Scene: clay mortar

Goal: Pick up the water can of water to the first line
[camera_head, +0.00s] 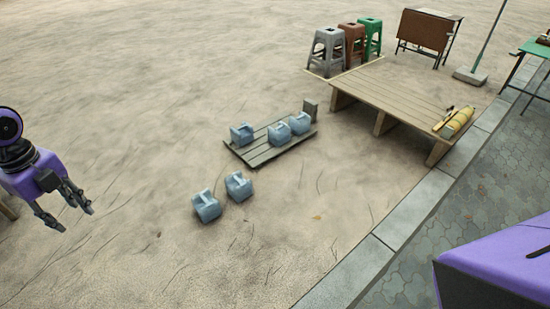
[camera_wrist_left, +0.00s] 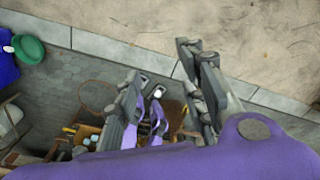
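Several blue-grey water cans show in the head view. Two stand on the bare ground, one on the left (camera_head: 206,206) and one beside it (camera_head: 239,186). Three more stand on a low slatted pallet (camera_head: 262,157): one at its left end (camera_head: 242,134) and two close together to the right, (camera_head: 279,134) and (camera_head: 300,123). My left gripper (camera_head: 76,220) is at the far left, well apart from all cans, its fingers spread and empty. In the left wrist view the fingers (camera_wrist_left: 160,75) are also apart, with no can between them. My right gripper is not seen.
A wooden platform (camera_head: 390,95) with a yellow object (camera_head: 458,122) stands at the right, near a stone kerb (camera_head: 405,222). Several stools (camera_head: 328,50) stand behind it. The sandy ground left of the cans is clear. The wrist view shows paving with clutter and a green hat (camera_wrist_left: 29,48).

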